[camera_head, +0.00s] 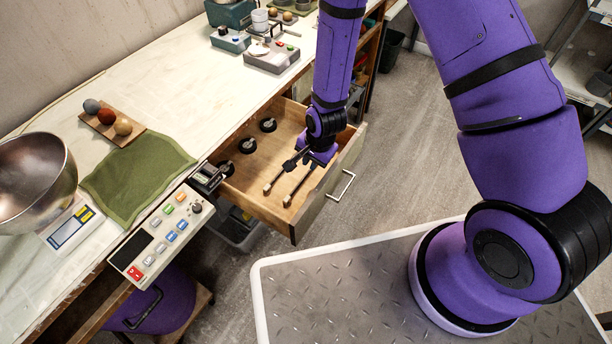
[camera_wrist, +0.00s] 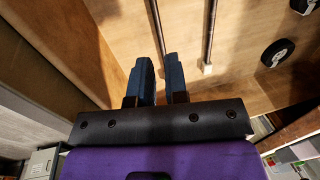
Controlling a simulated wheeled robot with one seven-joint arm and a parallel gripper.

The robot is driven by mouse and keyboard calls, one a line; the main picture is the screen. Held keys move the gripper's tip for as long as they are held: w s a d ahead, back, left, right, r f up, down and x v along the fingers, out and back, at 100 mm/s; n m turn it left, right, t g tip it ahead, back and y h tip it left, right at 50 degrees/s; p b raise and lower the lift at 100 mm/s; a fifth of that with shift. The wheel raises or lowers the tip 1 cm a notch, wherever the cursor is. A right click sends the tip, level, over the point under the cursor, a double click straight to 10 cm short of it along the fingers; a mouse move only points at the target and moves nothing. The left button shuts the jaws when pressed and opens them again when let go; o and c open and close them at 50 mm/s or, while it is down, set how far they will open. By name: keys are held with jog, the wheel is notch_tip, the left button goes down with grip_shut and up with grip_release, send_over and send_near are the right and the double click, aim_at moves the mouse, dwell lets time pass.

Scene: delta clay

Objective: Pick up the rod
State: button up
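Two thin dark rods with pale tips lie in the open drawer (camera_head: 247,186). One rod (camera_head: 279,178) lies nearer the black round pieces; its pale end shows in the wrist view (camera_wrist: 209,40). The other rod (camera_head: 300,185) lies nearer the drawer front. In the wrist view this rod (camera_wrist: 156,22) runs down to the gap between my fingers. My gripper (camera_head: 312,159) is low over the drawer. Its two blue-grey fingers (camera_wrist: 160,62) are apart with a narrow gap. I cannot tell how far the rod reaches between them; its lower part is hidden.
Several black round pieces (camera_head: 249,145) lie along the drawer's inner side. The drawer front (camera_head: 327,190) with its handle stands close to my gripper. On the bench are a keypad box (camera_head: 160,235), a green cloth (camera_head: 137,177) and a metal bowl (camera_head: 36,178).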

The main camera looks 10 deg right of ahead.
aim_at(308, 173)
jog(key=shift+w+a+f, duration=0.1)
jog(key=shift+w+f, duration=0.1)
jog(key=shift+f, duration=0.8)
jog(key=shift+w+a+f, duration=0.1)
jog(key=shift+w+f, duration=0.05)
jog(key=shift+f, duration=0.8)
jog(key=shift+w+a+f, duration=0.1)
jog(key=shift+w+f, duration=0.1)
jog(key=shift+f, duration=0.8)
grip_shut()
jog(key=shift+r, duration=0.1)
